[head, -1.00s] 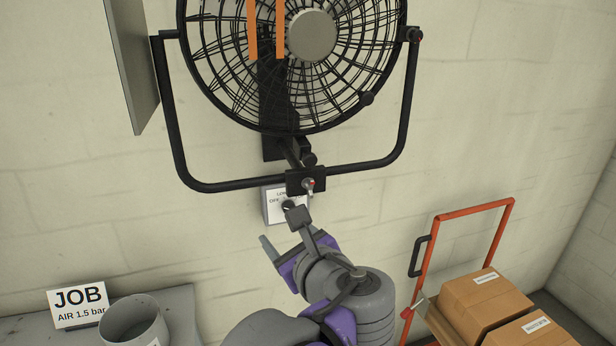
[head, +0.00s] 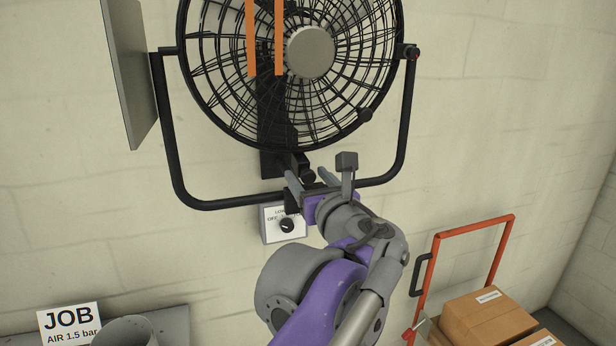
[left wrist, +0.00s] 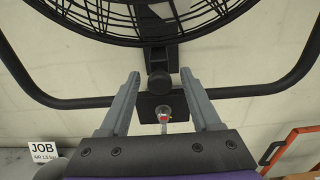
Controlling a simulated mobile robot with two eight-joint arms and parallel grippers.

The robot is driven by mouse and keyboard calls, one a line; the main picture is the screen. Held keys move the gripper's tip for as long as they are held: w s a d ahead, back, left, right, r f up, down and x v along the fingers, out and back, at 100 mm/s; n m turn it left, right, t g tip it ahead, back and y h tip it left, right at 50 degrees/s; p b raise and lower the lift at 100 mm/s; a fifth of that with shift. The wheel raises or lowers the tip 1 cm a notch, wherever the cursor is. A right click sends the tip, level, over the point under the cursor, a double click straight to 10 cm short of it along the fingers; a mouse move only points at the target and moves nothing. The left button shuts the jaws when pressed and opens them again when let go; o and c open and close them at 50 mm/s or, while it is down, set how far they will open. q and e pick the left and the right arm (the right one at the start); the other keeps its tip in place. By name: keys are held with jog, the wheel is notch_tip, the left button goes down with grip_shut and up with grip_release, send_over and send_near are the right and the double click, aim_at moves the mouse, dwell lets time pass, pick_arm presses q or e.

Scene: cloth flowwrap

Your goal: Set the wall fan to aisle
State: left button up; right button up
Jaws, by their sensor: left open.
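The wall fan (head: 290,75) hangs on the wall in a black U-shaped yoke (head: 172,150), with two orange strips (head: 264,40) in front of its cage. My left gripper (head: 308,178) is open at the yoke's bottom middle, above the box. In the left wrist view, its fingers (left wrist: 160,76) flank a round black knob (left wrist: 159,82), and a small silver and red knob (left wrist: 163,115) lies lower between them. I cannot tell if they touch. My right gripper is not in view.
A grey panel (head: 128,70) stands out left of the fan. At lower left are a JOB sign (head: 70,322) and a grey pot (head: 125,333). An orange trolley (head: 470,225) with cardboard boxes (head: 475,312) stands at lower right.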

pick_arm(q)
jog(key=shift+w+a, duration=0.1)
jog(key=shift+w, duration=0.15)
grip_shut()
dwell(1.4)
